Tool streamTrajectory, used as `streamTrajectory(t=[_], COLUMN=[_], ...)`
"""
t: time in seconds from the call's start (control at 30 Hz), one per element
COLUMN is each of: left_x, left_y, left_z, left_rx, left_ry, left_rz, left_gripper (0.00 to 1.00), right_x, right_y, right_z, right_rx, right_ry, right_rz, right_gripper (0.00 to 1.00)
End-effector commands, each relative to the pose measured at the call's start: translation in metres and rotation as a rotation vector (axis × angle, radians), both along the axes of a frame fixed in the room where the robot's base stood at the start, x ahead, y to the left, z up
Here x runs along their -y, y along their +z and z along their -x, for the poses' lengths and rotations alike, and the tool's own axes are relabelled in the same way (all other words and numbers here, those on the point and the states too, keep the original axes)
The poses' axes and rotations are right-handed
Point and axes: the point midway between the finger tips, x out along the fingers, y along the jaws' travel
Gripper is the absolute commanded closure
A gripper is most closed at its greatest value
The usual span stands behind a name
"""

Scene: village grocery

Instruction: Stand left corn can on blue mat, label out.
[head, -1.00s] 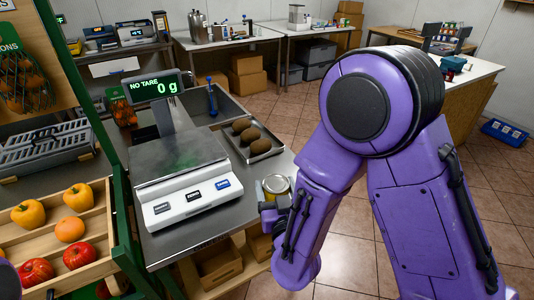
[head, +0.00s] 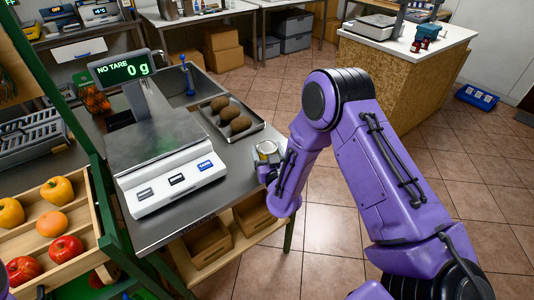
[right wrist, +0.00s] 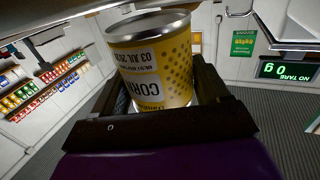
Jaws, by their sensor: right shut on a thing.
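A yellow corn can (head: 267,149) with a bare metal top is in my right gripper (head: 268,170), by the counter's right edge, below and right of the tray. The arm hides part of the can. In the right wrist view the can (right wrist: 155,70) sits between the fingers of the right gripper (right wrist: 160,110). Its yellow label shows the word CORN and a white panel with print, upside down in that picture. The can's lower part is hidden by the gripper. No blue mat can be made out. My left gripper is out of view.
A scale (head: 170,160) reading 0 g stands on the steel counter (head: 205,205). A tray of brown fruit (head: 232,118) lies behind it. A produce stand (head: 75,225) is at left. A blue object (head: 477,96) lies on the open tiled floor at right.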

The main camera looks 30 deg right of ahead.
Motion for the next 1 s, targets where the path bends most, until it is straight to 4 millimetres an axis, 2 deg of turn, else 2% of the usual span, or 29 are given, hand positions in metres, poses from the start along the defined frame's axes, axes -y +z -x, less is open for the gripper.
streamTrajectory(t=[0.1, 0.47, 0.5, 0.53, 0.57, 0.77, 0.83, 0.93, 1.0], left_x=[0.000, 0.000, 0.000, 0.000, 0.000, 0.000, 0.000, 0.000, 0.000], left_y=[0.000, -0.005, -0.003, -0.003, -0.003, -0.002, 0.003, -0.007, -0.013], left_z=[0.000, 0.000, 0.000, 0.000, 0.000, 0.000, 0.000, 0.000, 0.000], left_rx=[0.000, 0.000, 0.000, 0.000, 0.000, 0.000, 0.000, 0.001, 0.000], left_ry=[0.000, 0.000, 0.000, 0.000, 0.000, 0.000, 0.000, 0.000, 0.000], left_rz=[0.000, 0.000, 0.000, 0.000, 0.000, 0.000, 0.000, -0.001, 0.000], left_gripper=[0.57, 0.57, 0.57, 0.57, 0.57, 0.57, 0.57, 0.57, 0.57], right_x=[0.000, 0.000, 0.000, 0.000, 0.000, 0.000, 0.000, -0.006, -0.012], right_y=[-0.011, -0.016, -0.015, -0.015, -0.015, -0.014, -0.008, -0.014, -0.015], right_z=[0.000, 0.000, 0.000, 0.000, 0.000, 0.000, 0.000, 0.015, 0.031], right_rx=[0.003, 0.004, 0.003, 0.003, 0.003, 0.003, 0.003, 0.000, 0.001], right_ry=[0.000, 0.000, 0.000, -0.001, -0.001, -0.001, -0.002, 0.003, 0.004], right_rz=[0.000, 0.000, 0.000, 0.000, 0.000, 0.000, -0.001, 0.001, 0.001], right_gripper=[0.65, 0.65, 0.12, 0.03, 0.00, 0.00, 0.00, 0.00, 0.00])
